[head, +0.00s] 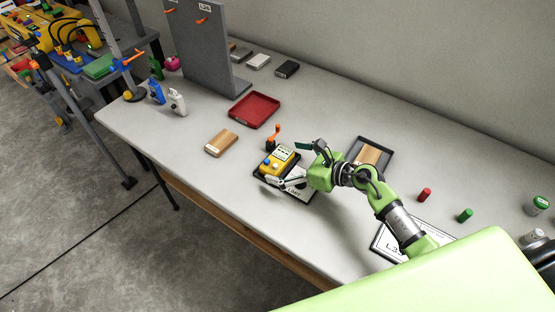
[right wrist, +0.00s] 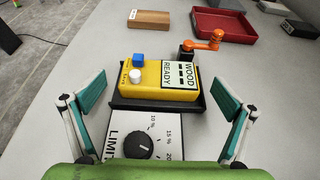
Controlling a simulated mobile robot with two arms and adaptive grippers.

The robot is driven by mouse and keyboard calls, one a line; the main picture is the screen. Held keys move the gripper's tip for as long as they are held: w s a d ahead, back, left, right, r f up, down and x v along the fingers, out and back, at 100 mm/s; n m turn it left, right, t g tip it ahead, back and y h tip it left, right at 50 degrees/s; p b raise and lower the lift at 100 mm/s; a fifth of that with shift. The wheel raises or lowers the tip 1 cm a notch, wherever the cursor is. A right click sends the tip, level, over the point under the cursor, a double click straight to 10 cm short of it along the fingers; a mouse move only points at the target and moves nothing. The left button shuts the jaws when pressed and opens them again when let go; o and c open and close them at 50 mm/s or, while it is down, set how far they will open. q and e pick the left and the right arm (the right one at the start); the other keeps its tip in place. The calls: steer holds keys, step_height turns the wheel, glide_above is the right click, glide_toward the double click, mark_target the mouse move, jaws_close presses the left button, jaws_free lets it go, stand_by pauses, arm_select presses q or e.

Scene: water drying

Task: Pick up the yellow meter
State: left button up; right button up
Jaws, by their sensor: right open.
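The yellow meter (head: 277,160) sits in a black holder on the table, at the far end of a white plate marked LIMIT (head: 300,188). In the right wrist view the meter (right wrist: 150,78) shows a blue button, a white knob and a label reading WOOD READY. My right gripper (head: 296,164) is open and empty. In the right wrist view its fingers (right wrist: 162,108) stand apart on either side of the LIMIT plate, with the meter ahead between them. No contact with the meter shows. My left gripper is not in view.
An orange crank (right wrist: 205,43) stands right behind the meter. A wooden block (head: 221,143), a red tray (head: 254,109) and a dark tray with a wooden block (head: 384,141) lie around it. A grey upright panel (head: 205,45) stands at the back. Table space left of the meter is clear.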

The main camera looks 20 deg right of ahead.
steer(key=shift+w+a+f, duration=0.3)
steer(key=shift+w+a, duration=0.15)
steer(key=shift+w, duration=0.05)
steer(key=c, duration=1.4)
steer(key=shift+c, duration=0.5)
steer(key=shift+r, duration=0.15)
